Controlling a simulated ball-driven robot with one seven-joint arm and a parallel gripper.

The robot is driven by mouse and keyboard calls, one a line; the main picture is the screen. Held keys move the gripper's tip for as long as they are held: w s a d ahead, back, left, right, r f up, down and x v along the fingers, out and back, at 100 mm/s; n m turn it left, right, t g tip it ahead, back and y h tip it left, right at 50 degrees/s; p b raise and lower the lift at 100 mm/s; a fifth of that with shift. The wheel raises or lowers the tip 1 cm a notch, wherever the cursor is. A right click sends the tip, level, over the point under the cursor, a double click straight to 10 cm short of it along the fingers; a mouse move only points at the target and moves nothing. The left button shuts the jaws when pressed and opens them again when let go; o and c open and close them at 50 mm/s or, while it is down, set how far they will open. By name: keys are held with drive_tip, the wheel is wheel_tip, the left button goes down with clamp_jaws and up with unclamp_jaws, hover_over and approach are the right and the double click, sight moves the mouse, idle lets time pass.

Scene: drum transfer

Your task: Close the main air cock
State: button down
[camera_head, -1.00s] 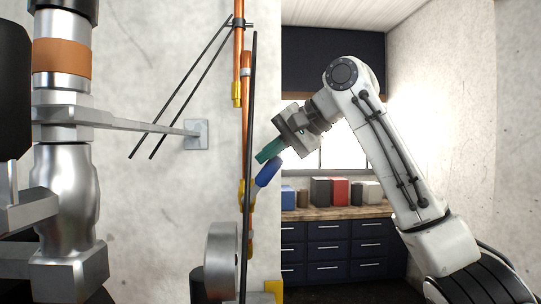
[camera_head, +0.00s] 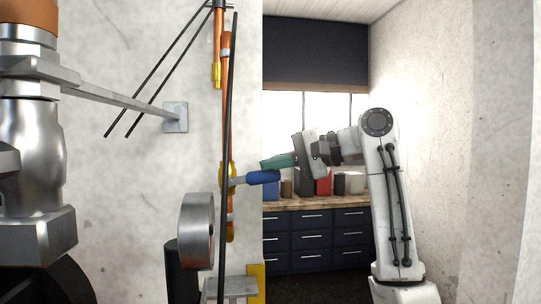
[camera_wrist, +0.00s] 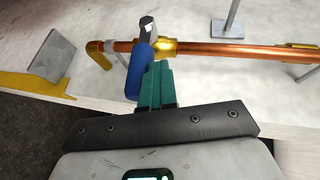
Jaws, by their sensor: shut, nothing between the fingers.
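The main air cock is a brass valve body (camera_head: 227,178) on a vertical copper pipe, with a blue lever handle (camera_head: 263,177). The handle points right, nearly level and roughly square to the pipe. My gripper (camera_head: 264,164) has green fingers, shut and empty, just above the handle. In the wrist view the blue handle (camera_wrist: 138,72) lies close along the left side of the green fingers (camera_wrist: 155,85), and the brass body (camera_wrist: 165,48) is beyond their tips. They appear to touch, but I cannot be sure.
The copper pipe (camera_wrist: 232,50) runs along the pale wall. A thin black rod (camera_head: 229,120) stands in front of it. A round metal drum-like part (camera_head: 197,230) is at lower left. Blue drawers (camera_head: 315,240) and a wooden counter stand behind my arm.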

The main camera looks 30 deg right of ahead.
drive_tip(key=shift+d+f, duration=0.15)
drive_tip(key=shift+f, duration=0.2)
drive_tip(key=shift+d, duration=0.1)
idle(0.4)
